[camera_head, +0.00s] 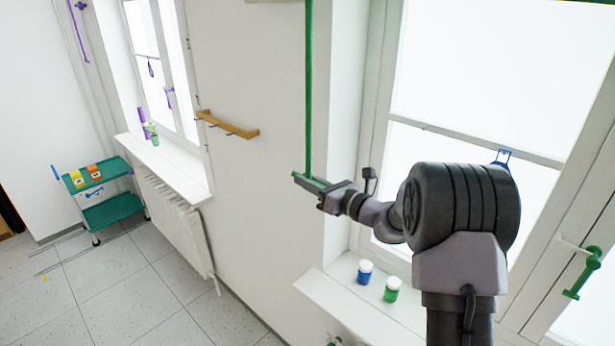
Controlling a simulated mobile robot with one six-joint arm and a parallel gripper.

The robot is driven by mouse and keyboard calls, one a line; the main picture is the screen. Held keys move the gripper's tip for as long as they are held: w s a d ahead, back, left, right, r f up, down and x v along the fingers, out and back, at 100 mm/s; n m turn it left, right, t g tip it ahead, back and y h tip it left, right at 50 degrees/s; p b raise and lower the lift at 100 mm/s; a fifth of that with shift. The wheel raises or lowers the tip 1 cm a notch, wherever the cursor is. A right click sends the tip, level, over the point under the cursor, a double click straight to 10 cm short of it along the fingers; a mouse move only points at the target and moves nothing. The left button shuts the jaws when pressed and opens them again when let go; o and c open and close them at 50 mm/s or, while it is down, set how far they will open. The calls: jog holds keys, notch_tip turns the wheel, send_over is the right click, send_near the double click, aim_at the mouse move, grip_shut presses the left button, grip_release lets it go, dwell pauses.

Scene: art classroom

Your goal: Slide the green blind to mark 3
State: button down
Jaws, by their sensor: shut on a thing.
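A long thin green rod or cord (308,80) hangs straight down from above the top edge, in front of the wall left of the right window. My gripper (310,184) is shut on its lower end, its fingers pointing left. A green strip (575,1) shows at the top right edge above the window pane; it may be part of the green blind. I cannot tell how the rod joins the blind. No numbered mark can be made out.
The right window (490,80) has a green handle (583,275). Its sill (320,290) holds a blue jar (365,272) and a green jar (391,290). A wooden hook rail (228,124) is on the wall, and a green cart (97,170) stands far left by a radiator (175,215).

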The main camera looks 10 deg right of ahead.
notch_tip(320, 180, down, 46)
jog(key=b, duration=3)
jog(key=shift+b, duration=0.3)
jog(key=c, duration=1.4)
grip_release()
jog(key=shift+w+d, duration=0.1)
jog(key=p+v, duration=0.2)
jog(key=v, duration=1.5)
jog(key=shift+s, duration=0.25)
jog(key=shift+d, duration=0.15)
